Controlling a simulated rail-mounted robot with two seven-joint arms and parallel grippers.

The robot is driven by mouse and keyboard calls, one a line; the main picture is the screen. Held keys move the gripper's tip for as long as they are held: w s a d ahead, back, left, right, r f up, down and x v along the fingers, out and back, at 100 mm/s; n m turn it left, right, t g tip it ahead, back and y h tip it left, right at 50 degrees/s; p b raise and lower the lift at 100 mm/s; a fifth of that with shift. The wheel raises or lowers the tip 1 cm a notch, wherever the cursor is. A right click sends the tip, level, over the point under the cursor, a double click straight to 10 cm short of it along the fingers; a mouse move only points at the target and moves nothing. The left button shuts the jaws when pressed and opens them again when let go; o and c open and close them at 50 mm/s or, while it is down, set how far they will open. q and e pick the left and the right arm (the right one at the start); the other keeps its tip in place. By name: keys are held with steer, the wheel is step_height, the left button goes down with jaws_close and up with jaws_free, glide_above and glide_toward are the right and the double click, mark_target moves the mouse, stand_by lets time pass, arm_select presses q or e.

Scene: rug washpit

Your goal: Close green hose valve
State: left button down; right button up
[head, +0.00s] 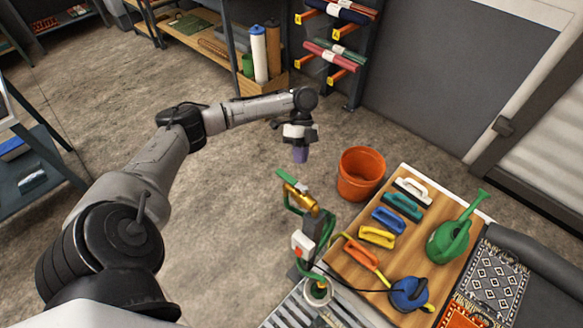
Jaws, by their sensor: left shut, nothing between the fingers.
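The green hose valve shows in the head view as a brass body (300,198) with a green lever handle (287,176), on top of a small post with a green hose. The lever points up and to the left in the picture. My left gripper (300,155) is shut and empty, pointing down. In the picture it is just above and slightly right of the lever, and appears apart from it. I cannot tell the exact height between them. My right gripper is not in view.
An orange bucket (360,174) stands right of the valve. A wooden table (347,268) holds several coloured brushes, a green watering can (449,241) and a blue device (409,293). A floor grate (290,314) lies below the post. The floor to the left is clear.

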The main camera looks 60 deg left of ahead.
mark_target(292, 180)
arm_select(q)
steer(key=s, duration=0.1)
steer(key=s+d, duration=0.1)
steer(key=s, duration=0.2)
steer(key=shift+d+f+b, duration=0.2)
steer(key=shift+d+b, duration=0.15)
steer(key=shift+d, duration=0.05)
steer(key=shift+w, duration=0.1)
